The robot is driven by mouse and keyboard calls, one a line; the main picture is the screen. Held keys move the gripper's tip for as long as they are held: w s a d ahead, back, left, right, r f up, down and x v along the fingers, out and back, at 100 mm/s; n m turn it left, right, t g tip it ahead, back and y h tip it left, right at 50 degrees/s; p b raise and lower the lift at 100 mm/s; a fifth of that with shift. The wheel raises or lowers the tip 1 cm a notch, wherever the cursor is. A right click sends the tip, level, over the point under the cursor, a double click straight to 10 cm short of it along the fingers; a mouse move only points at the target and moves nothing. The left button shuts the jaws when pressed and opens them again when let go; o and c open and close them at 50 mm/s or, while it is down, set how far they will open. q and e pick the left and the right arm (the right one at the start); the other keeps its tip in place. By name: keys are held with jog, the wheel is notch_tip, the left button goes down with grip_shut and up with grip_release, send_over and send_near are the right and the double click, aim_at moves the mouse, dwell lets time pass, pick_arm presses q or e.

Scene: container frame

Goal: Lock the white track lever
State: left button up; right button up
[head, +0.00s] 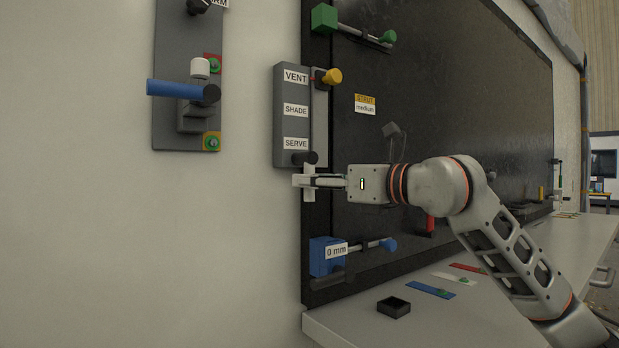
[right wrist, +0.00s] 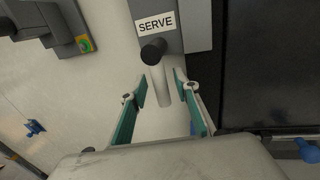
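The white track lever (head: 308,194) hangs from a black pivot (head: 312,157) at the foot of a grey track panel (head: 282,120), just below the SERVE label. In the right wrist view the lever shows as a pale rod (right wrist: 162,88) pointing down from the black knob (right wrist: 153,49). My right gripper (head: 318,181) is at the lever. In the right wrist view its two teal-padded fingers (right wrist: 160,92) stand on either side of the rod, with a visible gap on both sides. The left gripper is not in view.
A yellow knob (head: 332,76) is beside VENT. A blue block marked 0 mm (head: 325,256) with a rod is below my gripper. A blue lever (head: 177,89) is on another panel at left. A shelf (head: 345,325) with a small black box (head: 393,307) lies below.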

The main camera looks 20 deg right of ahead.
jog(key=shift+w+a, duration=0.35)
jog(key=shift+w, duration=0.2)
grip_shut()
jog(key=shift+d, duration=0.1)
